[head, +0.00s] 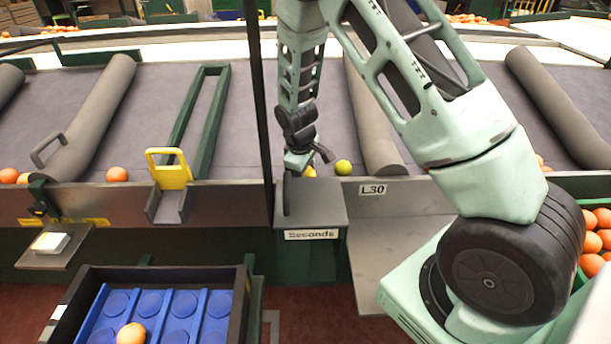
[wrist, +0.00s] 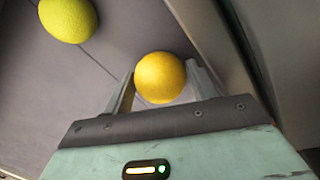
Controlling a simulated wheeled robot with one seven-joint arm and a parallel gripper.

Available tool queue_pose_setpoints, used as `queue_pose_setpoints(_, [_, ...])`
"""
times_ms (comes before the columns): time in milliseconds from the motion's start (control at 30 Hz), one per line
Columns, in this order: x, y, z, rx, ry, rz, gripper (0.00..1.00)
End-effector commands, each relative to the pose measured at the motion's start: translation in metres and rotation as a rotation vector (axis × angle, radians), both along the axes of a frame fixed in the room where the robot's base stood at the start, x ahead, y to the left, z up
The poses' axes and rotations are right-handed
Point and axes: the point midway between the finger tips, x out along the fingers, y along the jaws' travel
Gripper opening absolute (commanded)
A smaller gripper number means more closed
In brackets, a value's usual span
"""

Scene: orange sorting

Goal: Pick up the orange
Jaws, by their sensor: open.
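A yellow-orange fruit (wrist: 160,78) sits between the two fingers of my gripper (wrist: 161,90) in the wrist view. The fingers are open on either side of it; I cannot tell whether either one touches it. In the head view my gripper (head: 310,160) is low over the grey sloped belt, and the fruit (head: 311,171) is mostly hidden behind it. A yellow-green fruit (wrist: 67,18) lies at the upper left in the wrist view, apart from the fingers. It also shows right of my gripper in the head view (head: 343,167).
A box labelled Seconds (head: 312,205) stands just in front of my gripper. A grey roller (head: 372,120) lies to the right. Other oranges (head: 117,174) rest along the belt's front edge. A blue tray (head: 215,295) holding one orange (head: 131,333) is at the lower left.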

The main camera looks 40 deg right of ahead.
Motion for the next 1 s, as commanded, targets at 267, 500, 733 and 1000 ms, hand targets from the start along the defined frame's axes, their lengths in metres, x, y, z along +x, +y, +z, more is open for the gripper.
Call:
queue_pose_setpoints(267, [0.000,0.000,0.000,0.000,0.000,0.000,0.36])
queue_pose_setpoints(500, [0.000,0.000,0.000,0.000,0.000,0.000,0.27])
queue_pose_setpoints(733, [0.001,0.000,0.017,0.000,-0.004,0.001,0.27])
queue_pose_setpoints(1000, [0.001,0.000,0.070,0.000,-0.004,0.001,0.27])
